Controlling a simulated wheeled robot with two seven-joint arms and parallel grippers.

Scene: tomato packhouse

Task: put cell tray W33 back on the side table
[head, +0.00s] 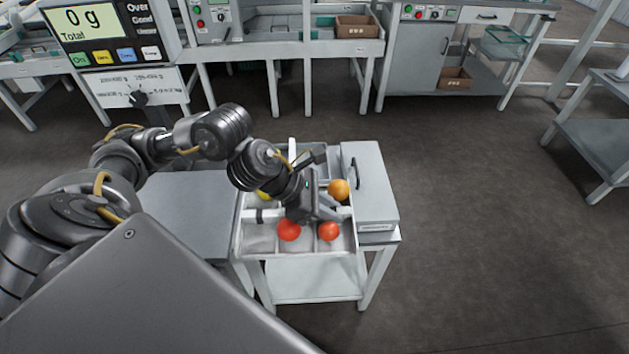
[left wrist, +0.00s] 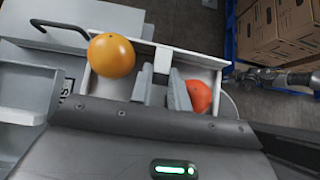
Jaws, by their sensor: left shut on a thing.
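A white cell tray (head: 262,243), with no number I can read, is at the small white side table (head: 315,285). I cannot tell whether it rests on the top or is just above it. Its cells hold two red tomatoes (head: 289,230) (head: 329,231), an orange one (head: 339,190) and a yellow one (head: 263,196), partly hidden by my arm. My left gripper (head: 318,208) reaches down into the tray's middle. In the left wrist view its fingers (left wrist: 160,90) are shut on a white tray divider, between the orange tomato (left wrist: 112,55) and a red one (left wrist: 199,96). My right gripper is not in view.
A grey box (head: 372,185) with a dark handle stands close against the tray's right side. A grey surface (head: 185,215) lies to its left. Machine benches (head: 290,50) line the back. The floor (head: 480,220) to the right is clear.

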